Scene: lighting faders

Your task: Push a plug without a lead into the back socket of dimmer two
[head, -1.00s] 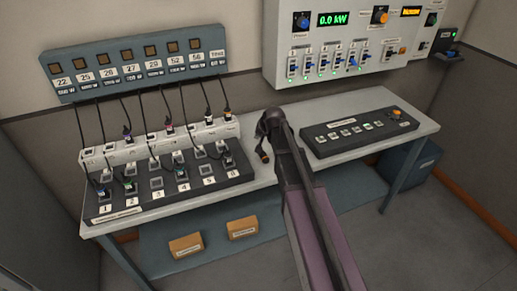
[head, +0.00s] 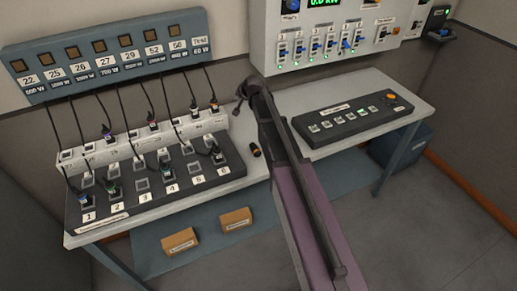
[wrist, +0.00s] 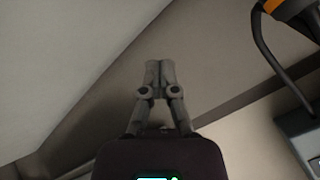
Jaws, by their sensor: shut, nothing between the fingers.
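A small dark loose plug with an orange-brown end (head: 255,150) lies on the table right of the dimmer board. No lead shows on it. The black dimmer board (head: 100,213) has two rows of sockets numbered 1 to 6. The back socket of dimmer two (head: 110,172) is small in the head view; I cannot tell its state clearly. A plug with a lead (head: 112,188) sits in dimmer two's front socket. My gripper (wrist: 160,66) is shut and empty in the wrist view, against bare wall. In the head view my arm's far end is above the table, beyond the loose plug.
A white socket strip (head: 75,158) with hanging leads stands behind the board, under a blue-grey labelled panel (head: 60,80). A black control desk (head: 350,124) is right of my arm. A white switch panel (head: 268,40) is on the wall. Two boxes (head: 180,241) (head: 236,219) lie below.

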